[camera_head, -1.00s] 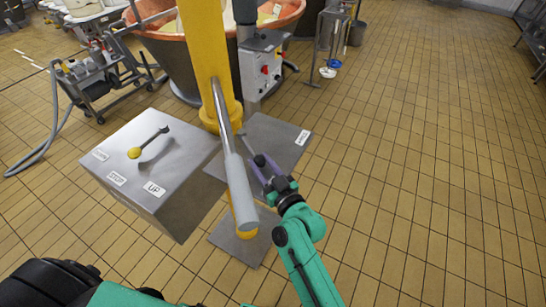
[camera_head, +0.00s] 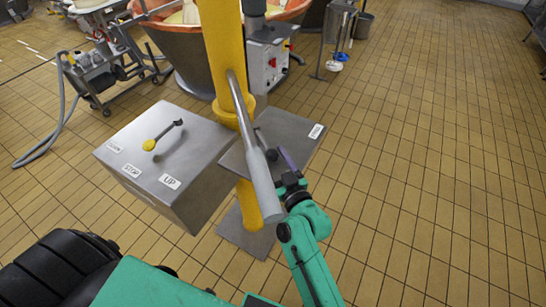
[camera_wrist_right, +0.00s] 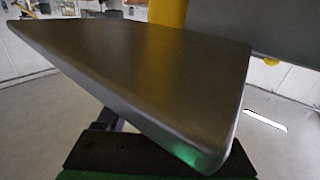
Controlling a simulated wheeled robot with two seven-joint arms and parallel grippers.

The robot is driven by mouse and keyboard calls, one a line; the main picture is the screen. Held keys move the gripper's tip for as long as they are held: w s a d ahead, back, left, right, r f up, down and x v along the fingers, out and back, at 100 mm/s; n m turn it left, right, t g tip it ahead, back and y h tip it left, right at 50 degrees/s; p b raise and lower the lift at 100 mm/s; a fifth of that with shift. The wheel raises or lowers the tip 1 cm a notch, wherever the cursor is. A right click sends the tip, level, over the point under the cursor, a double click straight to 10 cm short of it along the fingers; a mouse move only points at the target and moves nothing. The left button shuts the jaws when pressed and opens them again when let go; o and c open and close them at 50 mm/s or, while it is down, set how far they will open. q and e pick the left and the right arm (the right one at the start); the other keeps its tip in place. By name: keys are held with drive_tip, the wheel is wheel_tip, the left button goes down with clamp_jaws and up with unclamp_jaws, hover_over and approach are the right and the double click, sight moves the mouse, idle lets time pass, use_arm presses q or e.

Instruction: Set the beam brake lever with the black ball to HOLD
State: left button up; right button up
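The brake lever's black ball (camera_head: 271,155) shows as a dark spot on the grey metal plate (camera_head: 290,126) right of the yellow post, partly hidden by the grey bar and my gripper. A white label (camera_head: 316,131) lies at the plate's far right corner; its word is too small to read surely. My right gripper (camera_head: 286,160) is at the plate's near edge, close to the ball; contact and finger opening cannot be told. The right wrist view shows the plate (camera_wrist_right: 150,70) large and close, with no lever visible. My left gripper is out of view.
The yellow post (camera_head: 225,60) carries a slanted grey bar (camera_head: 256,160) just left of my right gripper. Floor to the right is clear.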

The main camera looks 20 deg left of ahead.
drive_tip(key=b+v, duration=0.2)
drive_tip(key=v, duration=1.2)
drive_tip(key=shift+s+d, duration=0.25)
drive_tip(key=s+d+f+m+g+h, duration=0.1)
drive_tip(key=d+f+g+h, duration=0.15)
drive_tip(key=d+f, duration=0.6)
drive_tip(key=s+d+f+m+g+h, duration=0.1)
drive_tip(key=d+f+h, duration=0.2)
drive_tip(key=f, duration=1.1)
drive_tip(key=s+d+f+m+g+h, duration=0.1)
drive_tip(key=d+f+g+h, duration=0.3)
drive_tip(key=f, duration=0.7)
drive_tip(key=s+d+f+m+g+h, duration=0.1)
drive_tip(key=s+d+f+m+g, duration=0.1)
drive_tip(key=s+d+f, duration=0.5)
drive_tip(key=s+d+f+m+g+h, duration=0.1)
drive_tip(key=s+d+f, duration=0.6)
drive_tip(key=s, duration=0.8)
drive_tip(key=shift+s+d+f+m+g+h, duration=0.4)
drive_tip(key=shift+d+g+h, duration=0.25)
drive_tip(key=shift+d, duration=0.3)
